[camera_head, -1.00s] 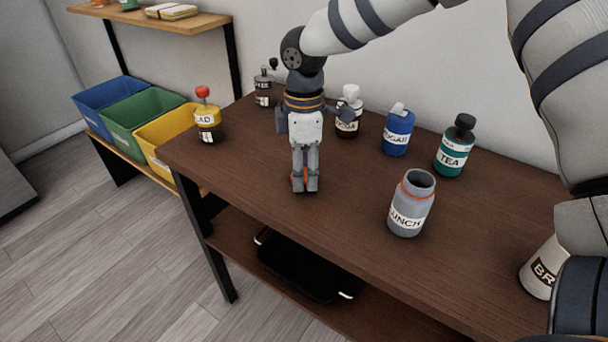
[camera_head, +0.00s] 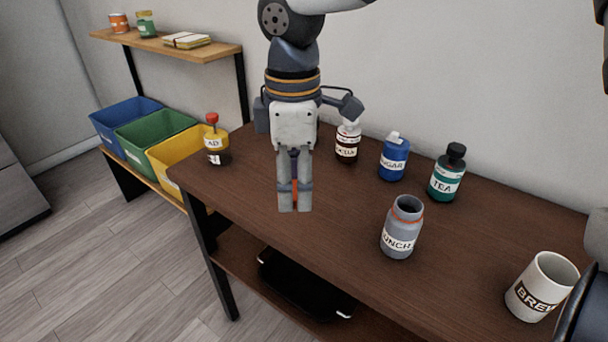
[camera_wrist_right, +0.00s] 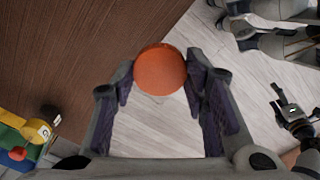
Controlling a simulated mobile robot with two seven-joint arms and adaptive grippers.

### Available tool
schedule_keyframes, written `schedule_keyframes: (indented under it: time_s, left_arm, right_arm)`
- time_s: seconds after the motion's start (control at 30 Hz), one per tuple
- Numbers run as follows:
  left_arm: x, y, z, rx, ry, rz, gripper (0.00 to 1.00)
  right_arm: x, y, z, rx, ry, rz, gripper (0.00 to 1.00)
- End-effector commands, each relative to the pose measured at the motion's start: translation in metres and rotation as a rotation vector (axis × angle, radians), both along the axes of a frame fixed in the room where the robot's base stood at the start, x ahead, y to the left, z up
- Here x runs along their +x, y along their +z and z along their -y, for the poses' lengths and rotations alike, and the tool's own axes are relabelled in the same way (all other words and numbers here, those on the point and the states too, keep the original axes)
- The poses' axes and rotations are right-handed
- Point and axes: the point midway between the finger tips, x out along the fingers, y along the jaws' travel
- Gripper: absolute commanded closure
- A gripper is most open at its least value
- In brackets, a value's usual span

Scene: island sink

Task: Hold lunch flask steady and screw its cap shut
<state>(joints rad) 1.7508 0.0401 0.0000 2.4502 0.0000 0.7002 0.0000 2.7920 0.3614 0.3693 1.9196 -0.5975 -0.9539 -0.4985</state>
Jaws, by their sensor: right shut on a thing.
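The grey lunch flask (camera_head: 398,238) stands upright and open on the dark table, with an orange ring below its mouth and a "LUNCH" label. My right gripper (camera_head: 294,208) points down to the left of the flask, clear of it, over the table's front part. It is shut on the round orange cap (camera_wrist_right: 160,70), which shows between the fingers in the right wrist view. In the head view only a red-orange sliver of the cap shows between the fingers. My left gripper (camera_wrist_right: 277,98) shows small at the right of the wrist view, its fingers apart, away from the flask.
Coloured bins (camera_head: 155,135) stand at left. Table space between gripper and flask is clear.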

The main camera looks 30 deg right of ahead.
Motion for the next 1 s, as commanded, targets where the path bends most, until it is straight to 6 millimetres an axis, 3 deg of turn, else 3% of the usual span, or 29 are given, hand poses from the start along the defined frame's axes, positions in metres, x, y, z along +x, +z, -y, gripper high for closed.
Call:
schedule_keyframes:
  time_s: [0.23,0.77,0.87,1.0]
  left_arm:
    - [-0.003,-0.002,0.000,0.000,0.000,-0.009,0.30]
    - [-0.002,-0.002,0.000,0.000,0.000,-0.009,0.30]
    - [-0.002,-0.002,0.000,0.001,0.000,-0.009,0.30]
    - [-0.002,-0.002,0.000,0.001,0.000,-0.009,0.30]
  right_arm:
    - [-0.017,0.005,-0.013,0.000,-0.001,-0.009,0.70]
    - [-0.017,0.005,-0.014,0.000,-0.003,-0.009,0.70]
    - [-0.016,0.000,-0.021,-0.005,-0.064,-0.006,0.70]
    - [-0.015,-0.023,-0.048,-0.019,-0.315,0.002,0.70]
